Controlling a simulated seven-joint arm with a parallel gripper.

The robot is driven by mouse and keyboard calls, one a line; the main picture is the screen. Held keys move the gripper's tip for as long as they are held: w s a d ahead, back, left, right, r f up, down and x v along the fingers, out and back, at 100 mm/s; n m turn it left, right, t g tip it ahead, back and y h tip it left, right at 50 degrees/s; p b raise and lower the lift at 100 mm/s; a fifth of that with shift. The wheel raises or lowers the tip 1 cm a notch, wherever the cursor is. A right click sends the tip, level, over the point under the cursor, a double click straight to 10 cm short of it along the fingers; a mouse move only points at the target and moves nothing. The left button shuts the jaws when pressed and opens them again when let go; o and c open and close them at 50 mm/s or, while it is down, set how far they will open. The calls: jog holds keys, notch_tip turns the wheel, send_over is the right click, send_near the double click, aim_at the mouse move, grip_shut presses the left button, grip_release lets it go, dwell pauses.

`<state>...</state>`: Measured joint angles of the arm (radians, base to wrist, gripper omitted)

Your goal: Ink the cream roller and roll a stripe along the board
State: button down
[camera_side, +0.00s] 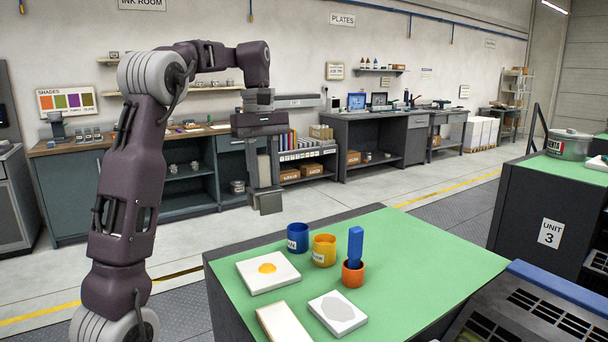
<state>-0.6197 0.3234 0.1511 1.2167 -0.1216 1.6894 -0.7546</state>
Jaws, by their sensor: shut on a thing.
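My gripper (265,188) hangs in the air beyond the table's far left edge, fingers down. It is shut on a pale thing, apparently the cream roller (264,168), mostly hidden by the fingers. On the green table top (420,262) a white slab (255,283) carries a yellow-orange ink blob (267,268). A second white slab (322,322) has a grey patch. A cream board (285,325) lies at the front, cut off by the picture edge. A blue tool (355,246) stands upright in an orange cup (353,278).
A blue cup (298,243) and a yellow cup (324,256), both labelled, stand beside the orange cup. The table's right side is clear. A dark unit (535,215) with a pot (568,145) stands to the right. Workbenches line the back wall.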

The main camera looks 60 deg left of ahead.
aim_at(259, 199)
jog(key=f, duration=0.4)
jog(key=s+f, duration=0.1)
jog(key=f, duration=0.1)
jog(key=shift+a, duration=0.3)
jog(key=shift+f, duration=3.15)
jog(key=shift+f, duration=0.55)
